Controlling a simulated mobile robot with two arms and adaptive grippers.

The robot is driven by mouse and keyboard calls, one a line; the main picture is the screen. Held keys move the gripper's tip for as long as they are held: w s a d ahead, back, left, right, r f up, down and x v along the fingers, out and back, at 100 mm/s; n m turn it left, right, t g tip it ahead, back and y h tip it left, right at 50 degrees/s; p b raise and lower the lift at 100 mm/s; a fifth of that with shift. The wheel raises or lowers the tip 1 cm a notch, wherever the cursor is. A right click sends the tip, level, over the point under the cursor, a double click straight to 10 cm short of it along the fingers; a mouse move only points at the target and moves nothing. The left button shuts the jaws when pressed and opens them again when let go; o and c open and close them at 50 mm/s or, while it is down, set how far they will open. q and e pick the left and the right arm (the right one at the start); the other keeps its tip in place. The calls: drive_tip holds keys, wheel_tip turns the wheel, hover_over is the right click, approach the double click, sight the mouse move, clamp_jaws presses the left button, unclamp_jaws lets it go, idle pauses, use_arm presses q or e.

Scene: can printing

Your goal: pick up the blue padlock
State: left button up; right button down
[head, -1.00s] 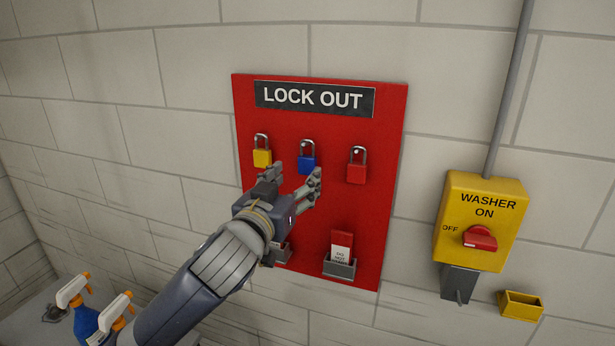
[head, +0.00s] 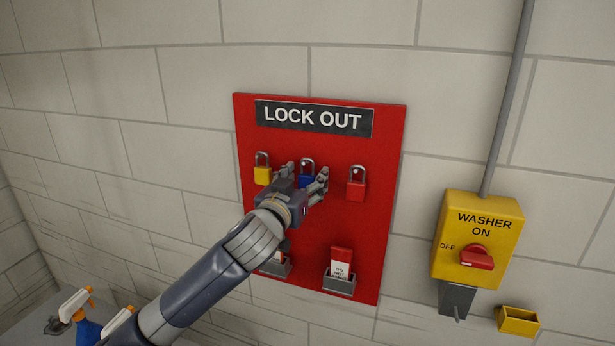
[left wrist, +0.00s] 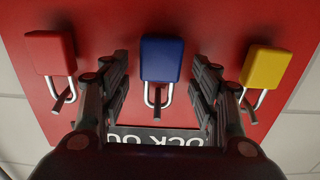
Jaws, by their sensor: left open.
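The blue padlock (head: 307,177) hangs by its silver shackle on the red lock out board (head: 348,230), between the yellow and red padlocks. My left gripper (head: 305,176) is open in front of it, with its fingers to either side and partly hiding its body. In the left wrist view the blue padlock (left wrist: 161,60) appears upside down, centred beyond and between the two open fingers (left wrist: 160,90). I see no clear contact between the fingers and the padlock. My right gripper is not in view.
A yellow padlock (head: 263,175) hangs close on the left and a red padlock (head: 356,186) on the right. Tag holders (head: 339,284) sit lower on the board. A yellow washer switch box (head: 478,238) and small yellow bin (head: 518,320) are at right; spray bottles (head: 86,330) stand lower left.

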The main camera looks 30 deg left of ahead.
use_arm(q)
drive_tip(key=shift+s, duration=0.1)
drive_tip(key=c, duration=1.2)
drive_tip(key=shift+o, duration=0.2)
drive_tip(key=shift+r+b, duration=0.5)
drive_tip(key=shift+r, duration=0.25)
drive_tip(key=b+v, duration=1.7)
drive_tip(key=b, duration=0.4)
drive_tip(key=shift+s, duration=0.4)
